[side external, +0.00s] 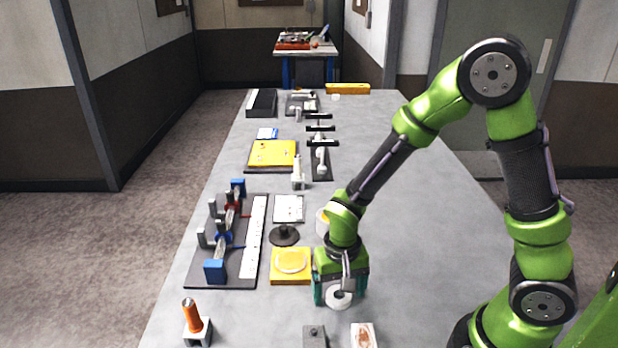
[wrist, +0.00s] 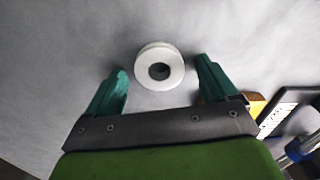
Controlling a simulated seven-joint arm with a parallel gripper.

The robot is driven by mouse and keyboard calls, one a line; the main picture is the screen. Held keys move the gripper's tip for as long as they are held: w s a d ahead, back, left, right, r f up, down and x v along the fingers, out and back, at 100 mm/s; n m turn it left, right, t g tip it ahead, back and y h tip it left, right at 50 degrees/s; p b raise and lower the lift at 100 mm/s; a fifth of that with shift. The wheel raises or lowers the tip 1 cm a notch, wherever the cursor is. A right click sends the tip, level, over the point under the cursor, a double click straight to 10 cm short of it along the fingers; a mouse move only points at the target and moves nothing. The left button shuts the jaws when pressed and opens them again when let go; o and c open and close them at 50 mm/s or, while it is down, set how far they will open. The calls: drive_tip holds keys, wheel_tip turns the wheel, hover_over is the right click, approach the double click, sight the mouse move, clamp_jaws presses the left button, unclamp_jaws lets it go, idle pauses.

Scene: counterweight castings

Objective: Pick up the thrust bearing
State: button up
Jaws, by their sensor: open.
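The thrust bearing appears to be the thick white ring (wrist: 174,65) with a dark central hole, lying flat on the grey table. In the wrist view it sits between the tips of my gripper's two teal fingers (wrist: 162,66), with a gap on each side. In the side external view the white ring (side external: 341,303) shows at the lower end of my gripper (side external: 339,292), partly hidden by it. My gripper is open, pointing down, with nothing held. I cannot tell its exact height above the ring.
A yellow square plate (side external: 276,279) with a round dish is just left of my gripper. A black knobbed disc (side external: 284,236) stands behind it. A grey block (side external: 314,338) and a small box (side external: 363,337) are in front. A shaft fixture (side external: 250,240) lies farther left. Table to the right is clear.

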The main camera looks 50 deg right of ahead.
drive_tip(key=shift+c, duration=0.4)
drive_tip(key=c, duration=1.2)
drive_tip(key=shift+r, duration=0.2)
